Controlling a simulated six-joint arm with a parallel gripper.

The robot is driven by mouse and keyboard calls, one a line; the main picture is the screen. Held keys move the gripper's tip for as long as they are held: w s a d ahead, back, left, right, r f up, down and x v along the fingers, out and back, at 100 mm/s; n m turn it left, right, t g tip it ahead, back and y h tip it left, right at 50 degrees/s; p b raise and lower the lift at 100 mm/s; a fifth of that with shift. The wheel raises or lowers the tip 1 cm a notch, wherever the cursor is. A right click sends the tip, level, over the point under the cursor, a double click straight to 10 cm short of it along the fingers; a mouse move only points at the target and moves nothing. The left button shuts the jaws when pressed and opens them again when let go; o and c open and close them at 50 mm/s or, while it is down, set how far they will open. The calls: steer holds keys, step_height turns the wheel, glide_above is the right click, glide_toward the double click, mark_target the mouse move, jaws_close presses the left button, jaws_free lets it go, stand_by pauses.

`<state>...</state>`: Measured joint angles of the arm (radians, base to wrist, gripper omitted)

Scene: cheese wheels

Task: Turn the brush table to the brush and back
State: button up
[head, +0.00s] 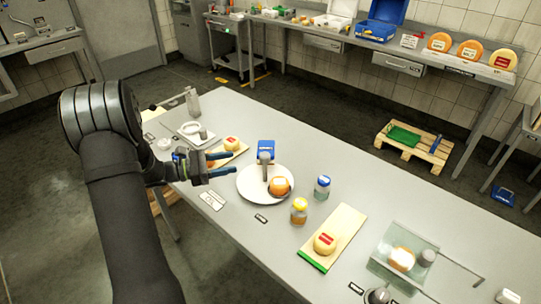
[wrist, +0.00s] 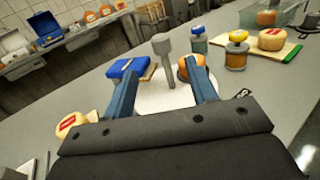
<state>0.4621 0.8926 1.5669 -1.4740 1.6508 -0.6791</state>
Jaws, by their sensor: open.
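The brush table is a round white turntable (head: 250,190) in the middle of the bench; it also shows in the wrist view (wrist: 160,98). An orange cheese wheel (head: 280,186) sits on its right front part. A grey knobbed post (head: 265,172) stands at the turntable, with a blue block (head: 265,147), perhaps the brush, behind it. My gripper (head: 234,163) is open and empty, above the bench just left of the turntable. In the wrist view the post (wrist: 164,55) shows between the fingers, farther off. The right finger partly hides the cheese (wrist: 184,67).
A blue-capped jar (head: 322,188) and a yellow-capped jar (head: 299,212) stand right of the turntable. Beyond them are a cheese on a board (head: 344,222) and a clear box (head: 420,245). Another cheese (head: 232,144) lies behind my gripper. The bench front is mostly clear.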

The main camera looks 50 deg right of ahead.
mark_target(265, 169)
steer(key=x, duration=1.4)
jaws_close()
